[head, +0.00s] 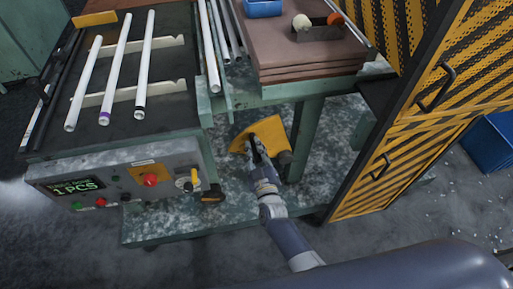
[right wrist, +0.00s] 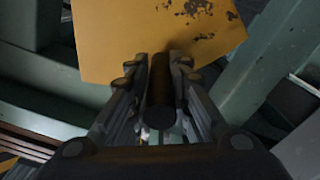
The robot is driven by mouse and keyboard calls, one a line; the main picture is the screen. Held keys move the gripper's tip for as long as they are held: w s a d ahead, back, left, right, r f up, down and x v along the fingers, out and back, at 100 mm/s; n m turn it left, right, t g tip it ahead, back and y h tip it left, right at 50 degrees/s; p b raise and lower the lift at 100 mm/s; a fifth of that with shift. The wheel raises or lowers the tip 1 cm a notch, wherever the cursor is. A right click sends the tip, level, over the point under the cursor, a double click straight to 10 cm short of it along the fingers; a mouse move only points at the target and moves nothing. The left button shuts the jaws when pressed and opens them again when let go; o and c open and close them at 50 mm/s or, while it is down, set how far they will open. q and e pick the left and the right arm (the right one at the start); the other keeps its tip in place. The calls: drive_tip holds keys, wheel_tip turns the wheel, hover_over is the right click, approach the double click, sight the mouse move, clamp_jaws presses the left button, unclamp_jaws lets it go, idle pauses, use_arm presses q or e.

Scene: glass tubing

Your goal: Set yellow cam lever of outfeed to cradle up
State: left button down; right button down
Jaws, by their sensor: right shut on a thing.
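In the head view a yellow plate, which looks like the cam lever (head: 272,132), sits low beside the green frame leg, under the brown-topped table. In the right wrist view the yellow plate (right wrist: 150,35) fills the upper middle, with worn dark patches. A dark round grip (right wrist: 160,95) stands out in front of it. My right gripper (head: 256,148) is at the plate's left part; in its wrist view the fingers (right wrist: 160,85) are shut on the dark grip, one on each side. White notched cradle bars (head: 152,88) carry several white tubes. My left gripper is not in view.
A control panel (head: 120,185) with a red button and a small yellow-handled switch (head: 193,178) is to the left. A striped black-and-yellow cabinet (head: 400,130) stands close on the right. Green frame legs (head: 304,140) surround the plate. A blue bin (head: 490,140) is at far right.

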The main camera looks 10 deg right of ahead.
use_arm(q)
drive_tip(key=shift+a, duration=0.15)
use_arm(e)
drive_tip(key=shift+a+r, duration=0.15)
drive_tip(key=c, duration=1.5)
unclamp_jaws()
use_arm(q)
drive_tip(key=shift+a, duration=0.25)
use_arm(e)
drive_tip(key=shift+o, duration=0.3)
drive_tip(key=shift+w, duration=0.1)
drive_tip(key=s, duration=1.2)
drive_tip(key=shift+d, duration=0.2)
drive_tip(key=shift+s, duration=0.1)
